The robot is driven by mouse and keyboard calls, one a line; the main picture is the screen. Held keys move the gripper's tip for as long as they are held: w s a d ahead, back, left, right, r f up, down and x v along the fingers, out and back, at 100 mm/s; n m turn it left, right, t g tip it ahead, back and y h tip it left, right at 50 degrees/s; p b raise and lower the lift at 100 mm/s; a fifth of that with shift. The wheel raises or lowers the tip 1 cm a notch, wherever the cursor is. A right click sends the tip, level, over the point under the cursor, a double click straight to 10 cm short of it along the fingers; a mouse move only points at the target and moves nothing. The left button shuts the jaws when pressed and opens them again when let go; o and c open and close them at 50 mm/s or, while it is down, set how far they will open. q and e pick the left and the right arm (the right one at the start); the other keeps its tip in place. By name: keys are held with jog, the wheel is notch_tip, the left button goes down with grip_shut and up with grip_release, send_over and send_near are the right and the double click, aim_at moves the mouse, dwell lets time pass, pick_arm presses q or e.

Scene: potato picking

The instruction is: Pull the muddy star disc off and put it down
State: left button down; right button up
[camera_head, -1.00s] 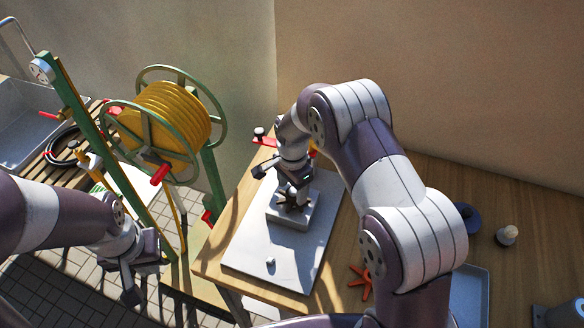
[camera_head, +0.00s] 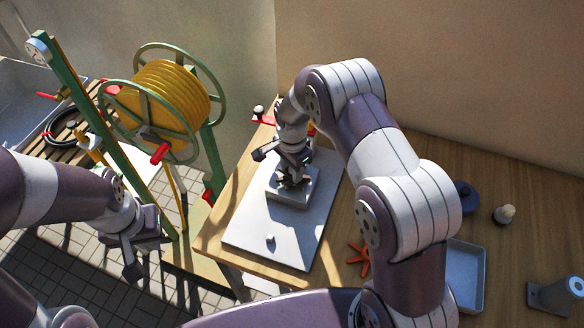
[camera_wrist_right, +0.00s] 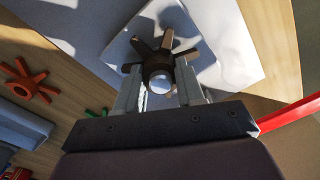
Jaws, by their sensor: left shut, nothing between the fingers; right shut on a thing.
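The muddy star disc (camera_wrist_right: 160,62) is dark brown with several stubby arms around a hub and a pale round centre. In the right wrist view it sits between the fingertips of my right gripper (camera_wrist_right: 160,90), which is shut on it. In the head view my right gripper (camera_head: 292,172) is over the grey block (camera_head: 289,197) on the pale board (camera_head: 262,228), with the disc mostly hidden under it. Whether the disc still touches its mount is hidden. My left gripper (camera_head: 134,257) is shut and empty, off the table at the left.
An orange-red star disc (camera_head: 359,260) lies on the wooden table right of the board. A blue-grey tray (camera_head: 466,278), a dark blue round thing (camera_head: 467,198) and a pale knob (camera_head: 504,214) are further right. A hose reel (camera_head: 165,105) stands at the left.

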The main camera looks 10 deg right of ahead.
jog(key=shift+r+p, duration=2.15)
jog(key=shift+r, duration=0.85)
jog(key=shift+r+p, duration=1.15)
jog(key=shift+r, duration=0.35)
notch_tip(320, 180, up, 3)
jog(key=shift+s+p, duration=0.1)
jog(key=shift+p, duration=1)
